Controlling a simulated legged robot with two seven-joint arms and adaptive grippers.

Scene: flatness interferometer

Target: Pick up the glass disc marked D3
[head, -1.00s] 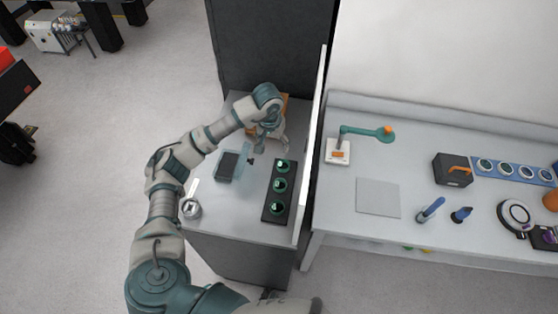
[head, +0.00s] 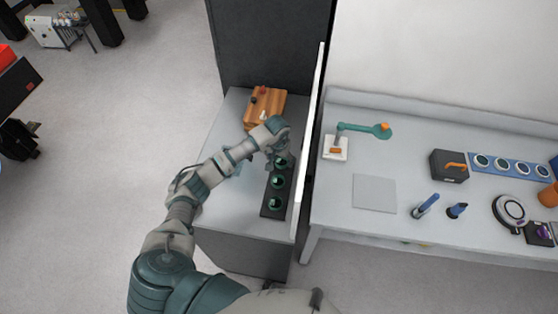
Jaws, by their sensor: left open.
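Three green glass discs sit in a column in a black tray (head: 266,211) on the grey cabinet: a far disc (head: 281,162), a middle disc (head: 277,182) and a near disc (head: 275,204). Their markings are too small to read, so I cannot tell which is D3. My left gripper (head: 280,154) is at the far end of the tray, close to the far disc and partly covering that end. It is open; my wrist hides much of its fingers. I cannot tell whether it touches the disc. My right gripper is not in view.
A wooden block (head: 270,103) with small knobs stands at the back of the cabinet. A white upright panel (head: 309,150) borders the tray's right side. Beyond it, a bench holds a teal-armed lamp (head: 360,128), a grey mat (head: 374,193) and a blue rack (head: 510,169) of several discs.

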